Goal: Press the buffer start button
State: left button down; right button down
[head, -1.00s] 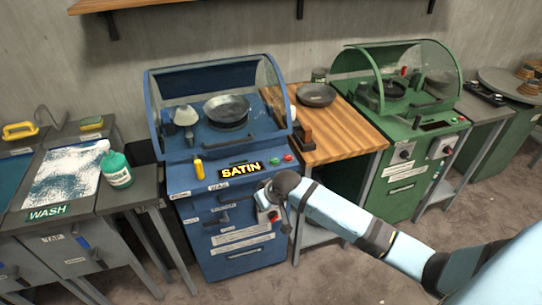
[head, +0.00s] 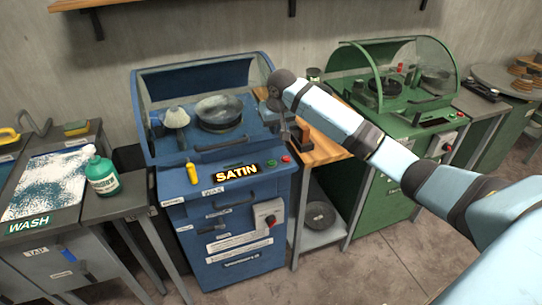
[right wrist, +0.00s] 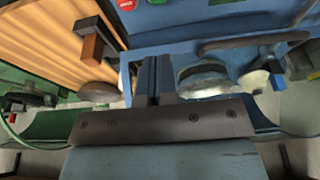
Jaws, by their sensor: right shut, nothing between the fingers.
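The blue machine (head: 222,215) has a lit SATIN display (head: 237,172) on its front panel. A green button (head: 270,163) and a red button (head: 286,159) sit right of the display. The red button (right wrist: 127,4) also shows at the top edge of the right wrist view, with part of the green one (right wrist: 157,2). A grey switch box with a red knob (head: 268,214) is on the machine's front. My right gripper (head: 273,103) is shut and empty, at the right side of the hood, above and behind the buttons. Its fingers (right wrist: 156,75) are together. My left gripper is out of view.
The blue machine's clear hood (head: 200,80) stands over a metal bowl (head: 219,113). A wooden-topped table (head: 320,148) is to its right, with a dark dish (head: 320,215) on its lower shelf. A green hooded machine (head: 395,120) stands beyond. A green bottle (head: 102,177) is at left.

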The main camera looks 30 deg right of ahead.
aim_at(270, 161)
jog(key=shift+f, duration=0.1)
jog(key=x, duration=1.2)
jog(key=shift+s+f, duration=0.25)
jog(key=shift+f, duration=0.15)
jog(key=shift+a+f, duration=0.1)
jog(key=shift+f, duration=0.5)
